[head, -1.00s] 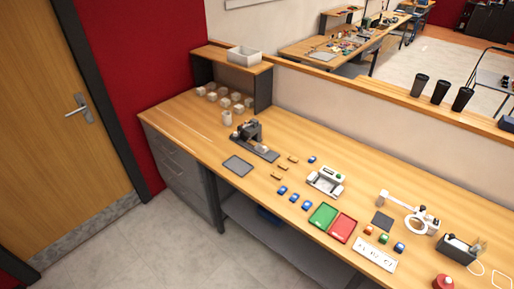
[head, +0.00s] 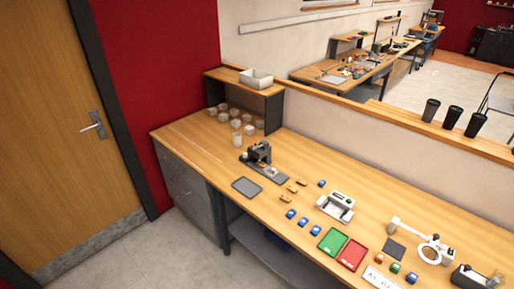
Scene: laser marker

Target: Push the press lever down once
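A small dark press-like device (head: 259,153) stands on a dark base plate (head: 268,173) on the wooden bench, left of the middle. It seems upright; its lever is too small to make out, so I cannot tell whether it is up or down. A white and grey device (head: 336,206) stands further right on the bench. Neither of my grippers is in view, and nothing is seen touching either device.
The bench (head: 330,160) holds a dark flat pad (head: 246,187), several blue pieces (head: 303,221), a green tray (head: 332,240), a red tray (head: 353,255) and a magnifier (head: 431,249). Pale cups (head: 237,140) stand near a shelf (head: 246,83). Floor is clear in front.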

